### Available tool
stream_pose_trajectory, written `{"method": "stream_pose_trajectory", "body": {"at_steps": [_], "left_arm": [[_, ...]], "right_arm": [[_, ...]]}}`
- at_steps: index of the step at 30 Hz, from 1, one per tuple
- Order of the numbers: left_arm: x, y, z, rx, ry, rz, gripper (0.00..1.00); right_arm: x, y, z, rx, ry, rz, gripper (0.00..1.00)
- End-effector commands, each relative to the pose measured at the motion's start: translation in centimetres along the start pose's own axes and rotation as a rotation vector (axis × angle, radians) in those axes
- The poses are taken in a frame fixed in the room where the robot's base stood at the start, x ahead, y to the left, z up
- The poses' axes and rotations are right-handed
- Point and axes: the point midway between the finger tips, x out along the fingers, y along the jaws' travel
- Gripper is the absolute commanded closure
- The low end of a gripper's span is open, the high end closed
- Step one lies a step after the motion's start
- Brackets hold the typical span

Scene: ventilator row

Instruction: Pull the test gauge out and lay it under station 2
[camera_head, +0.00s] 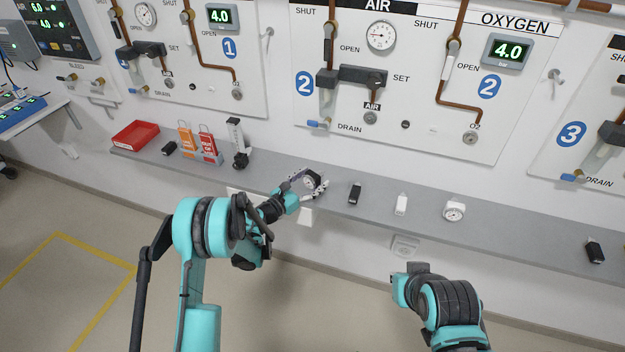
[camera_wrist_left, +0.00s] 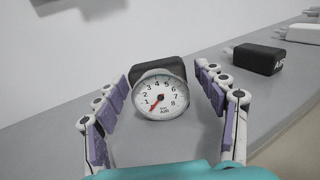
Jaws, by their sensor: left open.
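A round white-faced test gauge with a black body, marked AIR (camera_wrist_left: 165,88), sits on the grey shelf. In the head view this gauge (camera_head: 312,181) is below the left end of the station 2 panel (camera_head: 440,110). My left gripper (camera_head: 308,188) is open around it. In the left wrist view, the purple-padded fingers of my left gripper (camera_wrist_left: 166,78) stand on either side of the gauge with visible gaps. A second, white gauge (camera_head: 454,211) is farther right on the shelf. My right gripper (camera_head: 418,269) is in front of and below the shelf; its fingers are unclear.
On the shelf (camera_head: 270,179) right of the gauge are a black block (camera_head: 355,193) and a white block (camera_head: 401,204). To the left are a black clamp-like stand (camera_head: 238,145), orange and red tags (camera_head: 207,146) and a red tray (camera_head: 135,134). Shelf between white gauge and far-right black block (camera_head: 595,252) is bare.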

Motion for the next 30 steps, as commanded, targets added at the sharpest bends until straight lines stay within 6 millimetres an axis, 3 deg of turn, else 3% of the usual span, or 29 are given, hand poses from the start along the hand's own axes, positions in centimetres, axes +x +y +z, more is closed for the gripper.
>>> {"method": "stream_pose_trajectory", "body": {"at_steps": [5,16,30], "left_arm": [[-1.2,0.1,0.0,0.0,0.0,0.002,0.29],[-6.8,0.1,0.0,0.0,0.0,0.001,0.29],[-7.5,0.0,0.0,0.0,0.0,0.0,0.29]], "right_arm": [[0.0,0.0,0.0,0.0,0.0,0.0,1.0],[0.0,0.0,0.0,0.0,0.0,0.0,1.0],[0.0,0.0,0.0,0.0,0.0,0.0,1.0]]}}
